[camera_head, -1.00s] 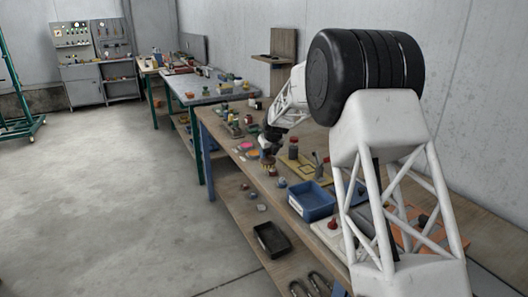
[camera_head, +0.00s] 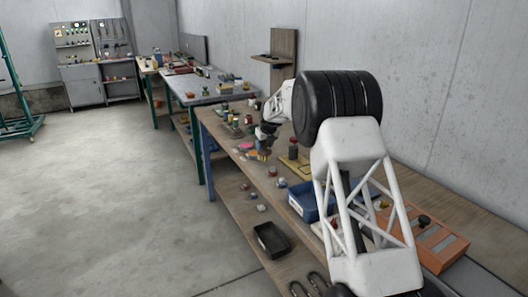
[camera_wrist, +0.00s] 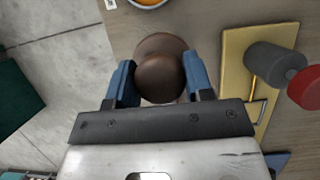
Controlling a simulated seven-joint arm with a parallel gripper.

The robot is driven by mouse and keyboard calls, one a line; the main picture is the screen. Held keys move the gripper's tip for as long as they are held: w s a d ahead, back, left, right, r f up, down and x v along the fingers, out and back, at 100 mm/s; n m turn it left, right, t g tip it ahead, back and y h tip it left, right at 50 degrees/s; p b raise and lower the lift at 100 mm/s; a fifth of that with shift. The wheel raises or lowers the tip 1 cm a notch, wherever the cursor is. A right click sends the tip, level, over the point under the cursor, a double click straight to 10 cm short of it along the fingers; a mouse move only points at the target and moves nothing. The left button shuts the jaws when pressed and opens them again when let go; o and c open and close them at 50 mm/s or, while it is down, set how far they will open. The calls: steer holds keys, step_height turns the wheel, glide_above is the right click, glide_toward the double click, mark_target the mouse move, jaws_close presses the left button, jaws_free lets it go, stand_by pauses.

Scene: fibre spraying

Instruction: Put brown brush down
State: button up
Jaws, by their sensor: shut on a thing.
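My gripper (camera_wrist: 160,88) is shut on the brown brush (camera_wrist: 160,75). In the wrist view the brush's round brown top sits between the two blue fingers, over the wooden table (camera_wrist: 205,25). In the head view my gripper is small, near the table's front edge, with the brush's yellowish-brown lower part (camera_head: 263,155) below it. I cannot tell whether the brush touches the table.
A yellow board (camera_wrist: 238,75) with a grey and red cylinder (camera_wrist: 275,62) lies just right of the brush. A blue bin (camera_head: 303,203) stands nearer along the table. Pink and orange discs (camera_head: 246,147) lie to the left. A black tray (camera_head: 271,240) is on the lower shelf.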

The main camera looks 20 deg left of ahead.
mark_target(264, 150)
steer(key=shift+w+a, duration=0.1)
steer(key=shift+w, duration=0.1)
steer(key=shift+f, duration=0.1)
steer(key=shift+f, duration=1.65)
steer(key=shift+f, duration=0.15)
steer(key=o, duration=0.9)
steer(key=shift+c, duration=0.2)
steer(key=v, duration=1.2)
